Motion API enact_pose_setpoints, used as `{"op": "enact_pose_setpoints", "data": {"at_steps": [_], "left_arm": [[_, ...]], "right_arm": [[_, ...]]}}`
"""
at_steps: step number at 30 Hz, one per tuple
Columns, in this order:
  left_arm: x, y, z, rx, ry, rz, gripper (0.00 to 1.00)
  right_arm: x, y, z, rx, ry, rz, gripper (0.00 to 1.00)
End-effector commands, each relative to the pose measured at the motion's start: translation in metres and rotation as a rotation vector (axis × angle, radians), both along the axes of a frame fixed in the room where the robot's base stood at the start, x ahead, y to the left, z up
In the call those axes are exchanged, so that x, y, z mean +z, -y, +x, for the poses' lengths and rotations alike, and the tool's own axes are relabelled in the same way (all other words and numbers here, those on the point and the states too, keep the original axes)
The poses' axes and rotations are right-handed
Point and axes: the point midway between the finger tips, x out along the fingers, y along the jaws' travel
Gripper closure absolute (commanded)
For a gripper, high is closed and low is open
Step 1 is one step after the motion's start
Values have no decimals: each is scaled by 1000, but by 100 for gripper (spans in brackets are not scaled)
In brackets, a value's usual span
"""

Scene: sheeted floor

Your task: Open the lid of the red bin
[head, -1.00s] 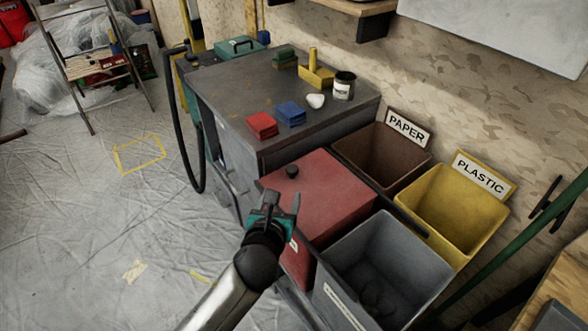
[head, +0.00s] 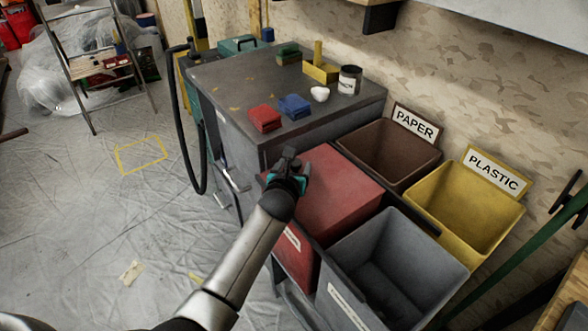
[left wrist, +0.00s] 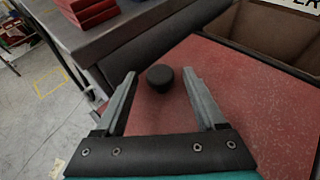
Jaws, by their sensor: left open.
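The red bin (head: 296,262) stands at the front left of a group of bins, and its flat red lid (head: 335,198) is closed. In the left wrist view the lid (left wrist: 250,110) fills the right side, with a round black knob (left wrist: 160,78) on it. My left gripper (head: 289,160) is over the lid's far left part and hides the knob in the head view. In the left wrist view, my left gripper (left wrist: 163,95) is open, with one finger on each side of the knob and the knob slightly beyond the fingertips. My right gripper is not in view.
The brown PAPER bin (head: 372,165), yellow PLASTIC bin (head: 490,220) and an open grey bin (head: 345,262) adjoin the red bin. A grey cabinet (head: 225,80) holding red and blue blocks stands behind it.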

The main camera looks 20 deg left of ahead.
Motion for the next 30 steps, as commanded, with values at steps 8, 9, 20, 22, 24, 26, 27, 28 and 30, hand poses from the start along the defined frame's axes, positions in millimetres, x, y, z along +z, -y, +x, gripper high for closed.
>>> {"op": "enact_pose_setpoints", "data": {"at_steps": [8,9,20,22,24,26,27,28,30], "left_arm": [[0,0,3,-1,0,0,28],[0,0,3,-1,0,0,28],[-1,0,2,0,0,0,65],[-1,0,2,0,0,0,73],[-1,0,2,0,0,0,81],[-1,0,2,0,0,0,88],[-1,0,2,0,0,0,92],[-1,0,2,0,0,0,95],[-1,0,2,0,0,0,100]], "right_arm": [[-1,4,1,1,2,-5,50],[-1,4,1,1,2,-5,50],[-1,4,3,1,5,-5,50],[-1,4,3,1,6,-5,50],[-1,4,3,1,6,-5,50],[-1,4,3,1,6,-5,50],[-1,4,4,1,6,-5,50],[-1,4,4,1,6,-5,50],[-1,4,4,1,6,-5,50]]}}
